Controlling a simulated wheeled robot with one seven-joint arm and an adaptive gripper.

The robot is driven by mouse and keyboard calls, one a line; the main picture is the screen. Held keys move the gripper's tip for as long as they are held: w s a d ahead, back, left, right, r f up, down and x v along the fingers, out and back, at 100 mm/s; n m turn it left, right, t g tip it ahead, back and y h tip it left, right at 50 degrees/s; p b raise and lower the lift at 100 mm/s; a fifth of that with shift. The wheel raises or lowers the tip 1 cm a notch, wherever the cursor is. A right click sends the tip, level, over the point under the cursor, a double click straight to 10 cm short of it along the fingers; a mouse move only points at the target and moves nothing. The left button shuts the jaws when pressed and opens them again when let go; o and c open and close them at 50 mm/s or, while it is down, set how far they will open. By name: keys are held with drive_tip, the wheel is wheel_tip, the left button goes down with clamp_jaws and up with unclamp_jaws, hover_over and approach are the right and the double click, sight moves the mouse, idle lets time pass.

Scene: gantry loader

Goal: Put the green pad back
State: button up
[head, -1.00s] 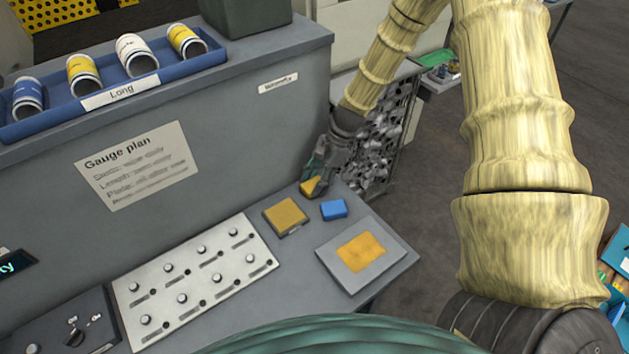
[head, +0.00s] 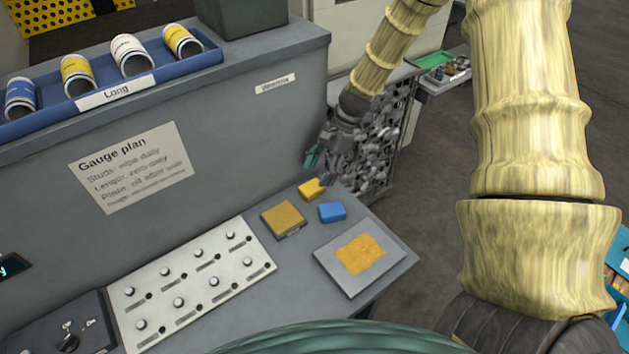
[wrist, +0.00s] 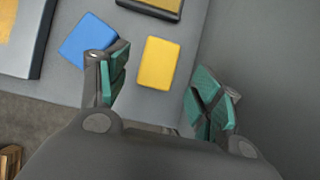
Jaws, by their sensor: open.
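I see no loose green pad on the bench. A small yellow pad (head: 312,188) lies at the bench's back edge, near the panel. A blue pad (head: 332,211) lies just in front of it. My gripper (head: 325,166) is just above and behind the yellow pad. In the wrist view my gripper (wrist: 160,90) is open with teal fingertips spread and nothing held. The yellow pad (wrist: 158,63) shows between and beyond the fingertips, and the blue pad (wrist: 88,40) is beside the left finger.
A tan block (head: 283,218) lies left of the blue pad. A grey plate (head: 345,284) with an orange patch lies at the bench's right corner. A studded panel (head: 195,280) lies to the left. A green-surfaced tray (head: 432,60) with small parts stands at the back right.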

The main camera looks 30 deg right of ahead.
drive_tip(key=b+v, duration=0.1)
drive_tip(key=v, duration=0.6)
drive_tip(key=shift+r, duration=0.25)
drive_tip(key=shift+d, duration=0.1)
